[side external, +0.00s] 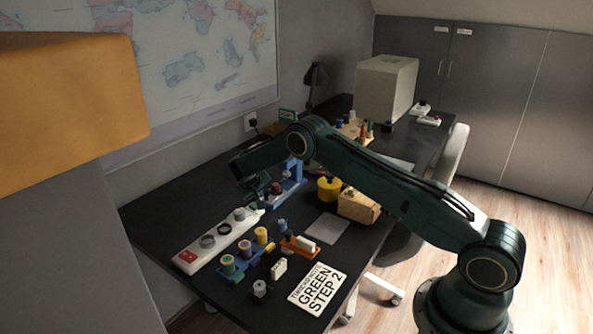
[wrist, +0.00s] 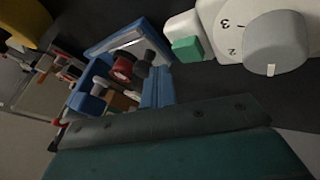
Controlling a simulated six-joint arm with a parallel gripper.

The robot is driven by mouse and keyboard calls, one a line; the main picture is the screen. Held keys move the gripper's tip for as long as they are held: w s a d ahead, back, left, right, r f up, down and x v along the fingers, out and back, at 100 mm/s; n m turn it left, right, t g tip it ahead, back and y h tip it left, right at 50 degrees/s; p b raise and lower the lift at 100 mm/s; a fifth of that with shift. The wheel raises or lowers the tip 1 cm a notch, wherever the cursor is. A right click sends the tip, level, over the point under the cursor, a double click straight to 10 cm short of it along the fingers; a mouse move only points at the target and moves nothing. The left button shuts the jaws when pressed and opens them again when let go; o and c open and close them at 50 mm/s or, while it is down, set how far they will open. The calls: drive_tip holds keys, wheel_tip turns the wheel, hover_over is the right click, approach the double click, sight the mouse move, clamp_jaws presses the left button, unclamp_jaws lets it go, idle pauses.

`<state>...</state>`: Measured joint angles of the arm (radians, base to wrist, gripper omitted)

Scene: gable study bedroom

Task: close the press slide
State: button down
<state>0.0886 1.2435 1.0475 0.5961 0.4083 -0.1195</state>
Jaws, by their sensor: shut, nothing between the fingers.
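The blue press (side external: 296,172) stands on the dark desk, left of the yellow tin. Its red-and-dark knob (side external: 277,188) is low at the front of it. In the wrist view the press (wrist: 90,88) lies left of centre, with the red-ringed knob (wrist: 122,68) and a grey knob beside it. My gripper (side external: 261,192) is shut and empty, low over the desk just left of the press. Its dark body fills the bottom of the wrist view and hides part of the press. Contact with the slide cannot be told.
A white panel with dials and a red switch (side external: 188,256) lies to the left; a grey dial (wrist: 275,43) shows close by in the wrist view. The yellow tin (side external: 329,189) and wooden block (side external: 358,206) stand right. Spools (side external: 228,265) and a "GREEN STEP 2" card (side external: 318,289) lie in front.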

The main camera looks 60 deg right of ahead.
sight(273, 186)
drive_tip(key=d, duration=0.7)
drive_tip(key=shift+s, duration=0.1)
drive_tip(key=shift+d, duration=0.1)
drive_tip(key=shift+a, duration=0.4)
drive_tip(key=a, duration=0.2)
drive_tip(key=w+a, duration=0.1)
drive_tip(key=a, duration=0.1)
drive_tip(key=shift+r, duration=0.3)
drive_tip(key=v, duration=0.9)
drive_tip(key=shift+a, duration=0.25)
drive_tip(key=shift+s+r, duration=0.15)
drive_tip(key=shift+r, duration=0.05)
